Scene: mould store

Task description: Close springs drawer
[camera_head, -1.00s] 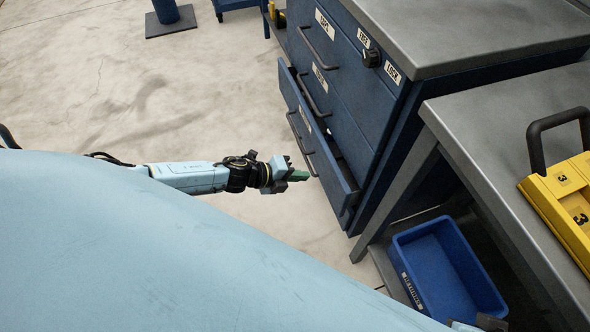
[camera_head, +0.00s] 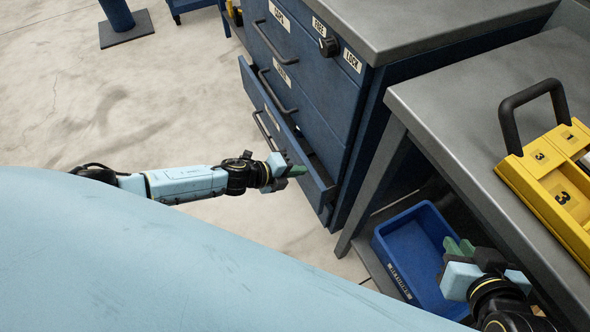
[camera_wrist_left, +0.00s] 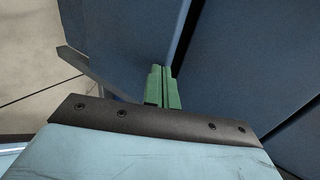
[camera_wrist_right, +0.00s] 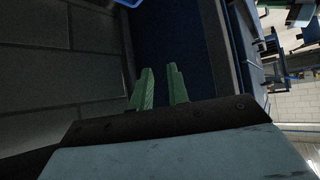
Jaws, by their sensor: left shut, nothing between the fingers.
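The blue cabinet (camera_head: 316,98) stands at the upper middle of the head view. Its lowest visible drawer (camera_head: 319,196) is pulled partly out, with a dark gap behind its front; its label is not readable. My left gripper (camera_head: 299,171) is shut and empty, its green fingertips at the outer face of this drawer front, near its right end. In the left wrist view the fingers (camera_wrist_left: 163,86) are together against or close to a blue panel; contact is hard to tell. My right gripper (camera_head: 460,247) is open and empty above the blue bin, fingers apart in its wrist view (camera_wrist_right: 160,90).
A grey workbench (camera_head: 440,105) stands right of the cabinet, with a yellow handled case (camera_head: 540,165) on it. The blue bin (camera_head: 392,262) sits on a low shelf under it. Open concrete floor (camera_head: 130,100) lies to the left.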

